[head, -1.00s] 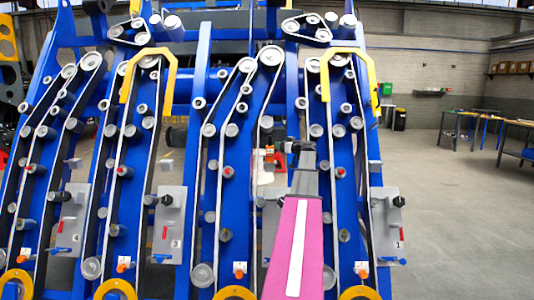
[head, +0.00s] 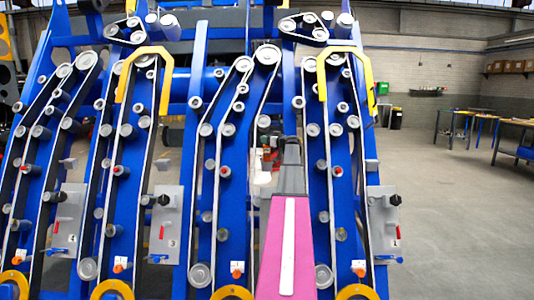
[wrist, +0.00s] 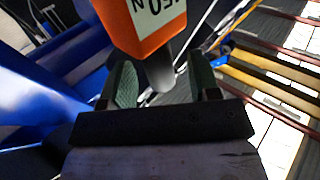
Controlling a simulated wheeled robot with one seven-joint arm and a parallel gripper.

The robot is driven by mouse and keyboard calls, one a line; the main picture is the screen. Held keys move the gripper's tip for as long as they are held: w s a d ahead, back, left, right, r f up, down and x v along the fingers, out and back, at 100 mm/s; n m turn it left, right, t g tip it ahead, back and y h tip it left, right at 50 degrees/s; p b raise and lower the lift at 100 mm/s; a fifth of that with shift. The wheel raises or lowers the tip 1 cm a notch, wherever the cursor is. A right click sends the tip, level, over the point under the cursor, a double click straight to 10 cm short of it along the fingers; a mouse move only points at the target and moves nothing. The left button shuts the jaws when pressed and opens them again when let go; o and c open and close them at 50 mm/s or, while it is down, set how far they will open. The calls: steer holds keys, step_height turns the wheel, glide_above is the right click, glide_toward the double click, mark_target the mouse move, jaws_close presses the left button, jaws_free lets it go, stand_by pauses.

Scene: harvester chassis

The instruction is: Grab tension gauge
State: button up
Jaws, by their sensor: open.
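The tension gauge (wrist: 143,22) shows at the top of the wrist view. It has an orange body, a white label with black print and a rounded grey end pointing down. My gripper (wrist: 164,78) is open, with one green-padded finger on each side of that grey end. Gaps show on both sides, so the fingers do not look closed on it. The upper part of the gauge is cut off by the frame. In the head view my gripper is at the far end of my pink arm, mostly hidden by the dark wrist, and I cannot make out the gauge clearly there.
The blue harvester chassis (head: 262,122) with belts and rollers fills the front. Yellow brackets (head: 345,52) and grey plates (head: 167,222) stick out near my arm. Open floor (head: 450,220) lies to the right, with workbenches (head: 518,122) beyond.

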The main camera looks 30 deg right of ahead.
steer(key=shift+w+a, duration=0.1)
steer(key=shift+w, duration=0.4)
jaws_close()
steer(key=shift+r, duration=0.1)
